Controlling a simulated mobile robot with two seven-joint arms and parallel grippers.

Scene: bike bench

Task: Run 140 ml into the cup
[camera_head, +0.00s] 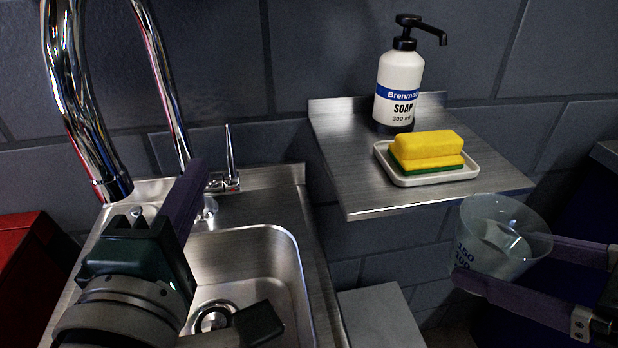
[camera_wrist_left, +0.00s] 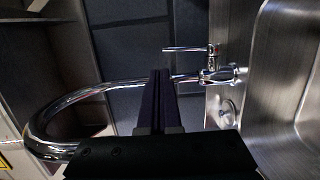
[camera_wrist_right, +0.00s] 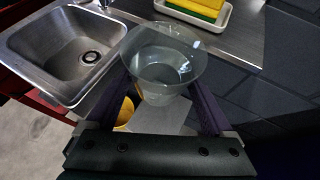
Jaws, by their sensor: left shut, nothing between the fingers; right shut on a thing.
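The left wrist view shows the lever (camera_wrist_left: 185,49) apart from the fingers.
A steel shelf (camera_head: 350,180) carries a soap bottle (camera_head: 398,88) and a white dish (camera_head: 440,178) with a yellow-green sponge (camera_head: 427,150). A red cabinet (camera_head: 25,265) stands at the left. A yellow object (camera_wrist_right: 125,112) shows beneath the cup. The sink basin is partly hidden by my left arm.

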